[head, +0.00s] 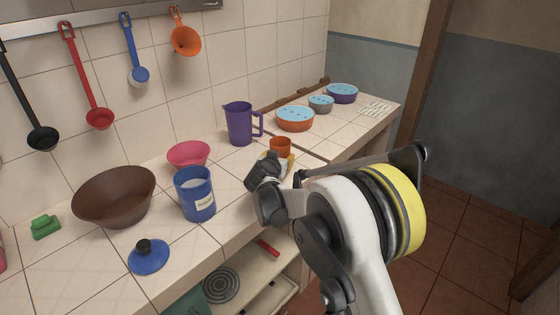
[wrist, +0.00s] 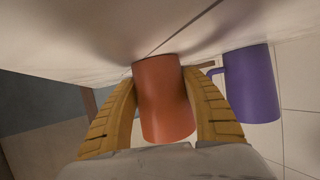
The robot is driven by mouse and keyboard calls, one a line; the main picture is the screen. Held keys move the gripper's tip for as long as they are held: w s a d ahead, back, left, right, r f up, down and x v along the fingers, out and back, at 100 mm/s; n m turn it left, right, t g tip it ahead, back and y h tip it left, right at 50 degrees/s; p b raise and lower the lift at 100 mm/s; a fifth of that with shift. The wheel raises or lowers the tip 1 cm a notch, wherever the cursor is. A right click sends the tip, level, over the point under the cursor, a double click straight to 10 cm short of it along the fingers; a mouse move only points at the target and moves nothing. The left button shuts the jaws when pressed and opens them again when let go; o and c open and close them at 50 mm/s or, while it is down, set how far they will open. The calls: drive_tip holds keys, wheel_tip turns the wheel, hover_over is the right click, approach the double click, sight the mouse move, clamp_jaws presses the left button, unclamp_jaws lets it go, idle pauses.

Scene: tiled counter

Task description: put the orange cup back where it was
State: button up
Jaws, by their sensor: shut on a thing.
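The orange cup (head: 281,145) is at the counter's edge side, to the right of the purple pitcher (head: 239,124). My gripper (head: 276,160) is at the cup, its yellow fingers partly hidden by my own wrist in the head view. In the wrist view the orange cup (wrist: 165,105) sits between the two yellow fingers (wrist: 160,90), which close on its sides. One end of the cup is close to the pale counter surface (wrist: 60,40); I cannot tell whether it touches.
The purple pitcher (wrist: 250,85) stands beside the cup. Nearby are a pink bowl (head: 189,154), a blue canister (head: 196,193), a brown bowl (head: 114,197) and a blue lid (head: 149,256). Lidded bowls (head: 295,118) stand farther back. Open shelves (head: 240,280) lie below the counter.

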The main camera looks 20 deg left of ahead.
drive_tip(key=shift+r, duration=0.15)
drive_tip(key=o, duration=1.4)
drive_tip(key=shift+f, duration=0.2)
